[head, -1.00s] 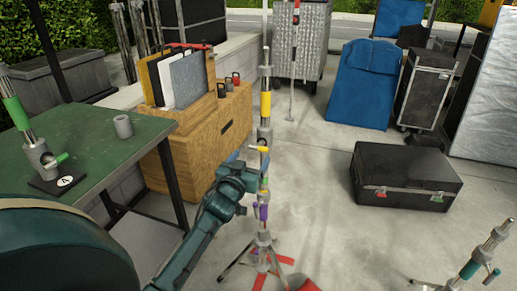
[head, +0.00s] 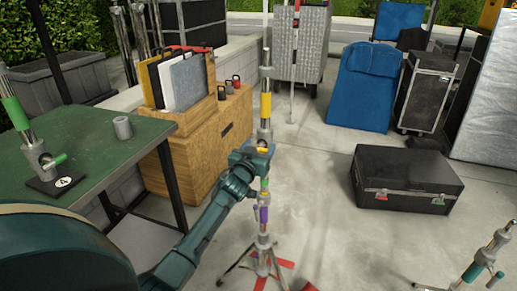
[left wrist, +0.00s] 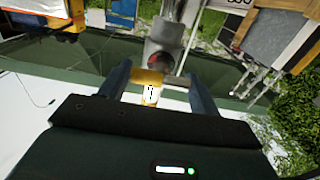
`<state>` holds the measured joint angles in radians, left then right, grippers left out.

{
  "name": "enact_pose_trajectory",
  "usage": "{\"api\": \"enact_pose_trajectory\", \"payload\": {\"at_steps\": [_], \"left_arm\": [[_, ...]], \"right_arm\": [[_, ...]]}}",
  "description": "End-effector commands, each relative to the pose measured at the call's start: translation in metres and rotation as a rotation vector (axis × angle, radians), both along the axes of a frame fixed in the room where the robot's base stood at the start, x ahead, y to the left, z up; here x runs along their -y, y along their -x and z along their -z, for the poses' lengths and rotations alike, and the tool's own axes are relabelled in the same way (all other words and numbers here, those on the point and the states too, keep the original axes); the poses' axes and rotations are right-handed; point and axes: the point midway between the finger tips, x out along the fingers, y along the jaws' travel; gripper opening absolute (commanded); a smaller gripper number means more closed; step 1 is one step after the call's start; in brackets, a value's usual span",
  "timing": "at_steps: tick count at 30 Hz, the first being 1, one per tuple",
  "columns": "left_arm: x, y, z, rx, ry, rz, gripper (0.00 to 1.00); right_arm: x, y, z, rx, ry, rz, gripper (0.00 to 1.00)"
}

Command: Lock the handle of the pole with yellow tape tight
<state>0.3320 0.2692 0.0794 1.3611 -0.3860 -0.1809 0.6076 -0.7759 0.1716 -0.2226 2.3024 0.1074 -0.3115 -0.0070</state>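The pole with yellow tape (head: 265,104) stands upright on a stand in the middle of the head view. Its handle (head: 262,150) has a yellow grip and sits at the clamp just below the tape. My left gripper (head: 254,151) is at this handle, coming from the left, and partly hides the clamp. In the left wrist view, the two fingers of the left gripper (left wrist: 160,84) are apart, with the yellow handle (left wrist: 148,77) between them. A gap shows beside the handle's grip; contact with a finger is unclear. My right gripper is not in view.
Purple tape (head: 263,214) marks a lower part of the stand. A wooden cabinet (head: 213,160) stands close behind left, and a green table (head: 95,150) is at left. A black case (head: 405,168) lies at right. Another pole (head: 484,258) is at lower right. Floor between is clear.

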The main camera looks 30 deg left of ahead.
Motion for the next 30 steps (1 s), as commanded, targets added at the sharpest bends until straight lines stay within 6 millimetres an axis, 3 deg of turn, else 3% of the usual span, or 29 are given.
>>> {"api": "enact_pose_trajectory", "payload": {"at_steps": [11,20,30], "left_arm": [[-0.0001,0.0002,0.0001,0.000,0.000,0.000,0.32],[0.0002,0.0001,-0.0001,-0.009,-0.038,0.000,0.32],[0.0014,-0.0001,-0.0004,-0.061,-0.256,0.000,0.32]], "right_arm": [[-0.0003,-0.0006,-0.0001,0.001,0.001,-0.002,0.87],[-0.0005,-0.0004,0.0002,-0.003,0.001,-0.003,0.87],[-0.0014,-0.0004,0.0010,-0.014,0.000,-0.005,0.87]]}}
